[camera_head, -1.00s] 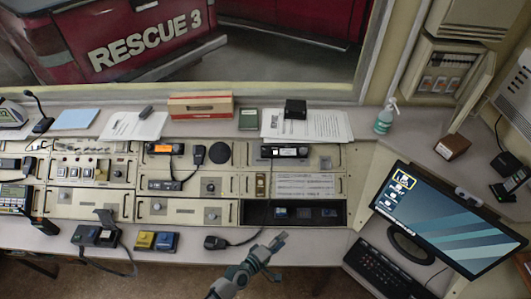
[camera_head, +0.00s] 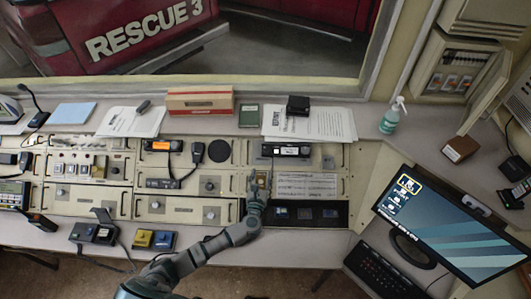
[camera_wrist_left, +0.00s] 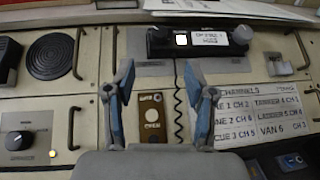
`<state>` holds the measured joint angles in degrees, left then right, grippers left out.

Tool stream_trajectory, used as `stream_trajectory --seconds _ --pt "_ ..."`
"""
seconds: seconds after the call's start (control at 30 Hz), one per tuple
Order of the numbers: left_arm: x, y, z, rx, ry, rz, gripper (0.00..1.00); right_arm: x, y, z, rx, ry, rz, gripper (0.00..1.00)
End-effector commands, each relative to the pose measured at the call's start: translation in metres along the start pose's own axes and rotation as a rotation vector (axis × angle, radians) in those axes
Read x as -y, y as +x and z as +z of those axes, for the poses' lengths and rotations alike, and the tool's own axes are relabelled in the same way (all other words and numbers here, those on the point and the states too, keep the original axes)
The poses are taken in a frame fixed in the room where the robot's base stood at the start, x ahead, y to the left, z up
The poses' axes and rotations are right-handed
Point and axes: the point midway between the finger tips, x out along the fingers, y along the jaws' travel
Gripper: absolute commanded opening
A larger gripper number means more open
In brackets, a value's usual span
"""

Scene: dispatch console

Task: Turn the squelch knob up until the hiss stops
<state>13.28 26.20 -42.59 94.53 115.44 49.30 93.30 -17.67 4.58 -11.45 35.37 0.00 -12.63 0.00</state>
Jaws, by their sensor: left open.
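A dark round knob (camera_head: 209,186) sits on a beige panel below the round speaker grille. My right gripper is not in view.
A radio unit (camera_head: 286,150) with a coiled cord is just beyond the gripper. A round speaker grille (camera_head: 219,151) and a hand microphone (camera_head: 197,152) are above the knob. Metal handles stick out beside the panels. A monitor (camera_head: 450,225) stands at the right.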

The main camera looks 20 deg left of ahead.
Motion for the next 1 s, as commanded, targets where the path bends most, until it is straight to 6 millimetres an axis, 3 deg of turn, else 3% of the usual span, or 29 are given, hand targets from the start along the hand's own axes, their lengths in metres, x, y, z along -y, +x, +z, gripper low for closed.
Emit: stream_trajectory --seconds 0.2,0.5,0.9,0.93,1.0 --pt "-0.002 0.055 0.001 0.003 0.003 0.001 0.55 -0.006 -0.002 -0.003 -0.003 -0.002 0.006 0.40" --pt "-0.001 0.104 0.000 0.002 0.001 -0.001 0.55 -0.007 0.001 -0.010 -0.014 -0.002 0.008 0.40" --pt "-0.001 0.113 0.000 0.001 0.000 -0.001 0.55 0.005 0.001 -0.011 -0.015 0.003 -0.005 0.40" --pt "-0.001 0.113 0.000 0.001 0.000 -0.001 0.52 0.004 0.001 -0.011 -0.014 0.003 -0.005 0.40" --pt "-0.001 0.113 0.000 0.001 0.000 -0.001 0.35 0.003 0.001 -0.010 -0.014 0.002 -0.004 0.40"
